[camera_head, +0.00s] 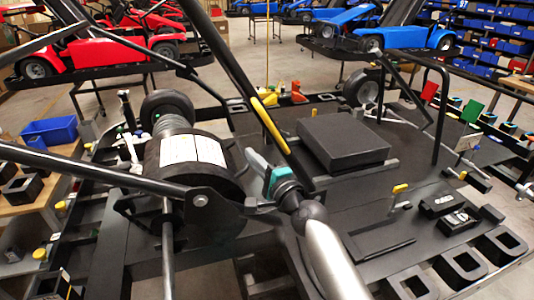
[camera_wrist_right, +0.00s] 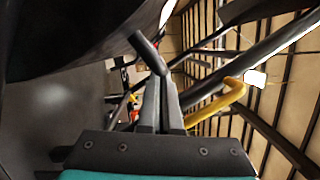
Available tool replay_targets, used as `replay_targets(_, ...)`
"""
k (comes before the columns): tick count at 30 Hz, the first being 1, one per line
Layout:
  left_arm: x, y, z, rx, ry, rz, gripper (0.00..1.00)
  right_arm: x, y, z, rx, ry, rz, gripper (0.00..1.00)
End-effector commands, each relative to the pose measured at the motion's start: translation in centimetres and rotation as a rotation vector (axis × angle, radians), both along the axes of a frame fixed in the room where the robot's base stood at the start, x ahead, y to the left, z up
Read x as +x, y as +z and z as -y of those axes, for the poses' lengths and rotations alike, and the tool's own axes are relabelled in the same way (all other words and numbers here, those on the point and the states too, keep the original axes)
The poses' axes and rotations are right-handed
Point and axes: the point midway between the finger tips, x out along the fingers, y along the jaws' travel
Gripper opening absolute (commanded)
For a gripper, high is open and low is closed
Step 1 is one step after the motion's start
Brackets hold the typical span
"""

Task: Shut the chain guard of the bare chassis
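The bare chassis (camera_head: 420,205) is a black flat frame with wheels, filling the middle of the head view. A large black drum-shaped cover (camera_head: 165,182) with a white label stands on its left part; I cannot tell for sure that this is the chain guard. My right gripper (camera_head: 256,160), teal with grey fingers, is close beside the cover's right edge. In the right wrist view its fingers (camera_wrist_right: 160,85) lie together. A dark rod end (camera_wrist_right: 150,52) meets or passes their tips; I cannot tell whether it is held. My left gripper is out of view.
A black bar with a yellow grip (camera_head: 270,125) slants close above my right gripper; yellow also shows in the right wrist view (camera_wrist_right: 232,95). A black box (camera_head: 343,140) sits right of the gripper. A blue bin (camera_head: 50,131) is at left. Red and blue karts stand behind.

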Motion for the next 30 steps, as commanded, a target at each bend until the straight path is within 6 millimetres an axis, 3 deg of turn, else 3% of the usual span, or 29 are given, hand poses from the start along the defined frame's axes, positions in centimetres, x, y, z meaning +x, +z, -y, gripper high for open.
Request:
replay_targets(1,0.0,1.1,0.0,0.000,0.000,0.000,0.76,-0.2,0.8,-0.7,-0.018,0.003,0.005,0.00)
replay_targets(13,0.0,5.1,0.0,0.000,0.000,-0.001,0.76,-1.5,2.3,-4.5,-0.187,0.003,0.060,0.00)
replay_targets(30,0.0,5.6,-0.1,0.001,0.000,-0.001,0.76,-1.7,2.2,-5.2,-0.225,0.003,0.073,0.00)
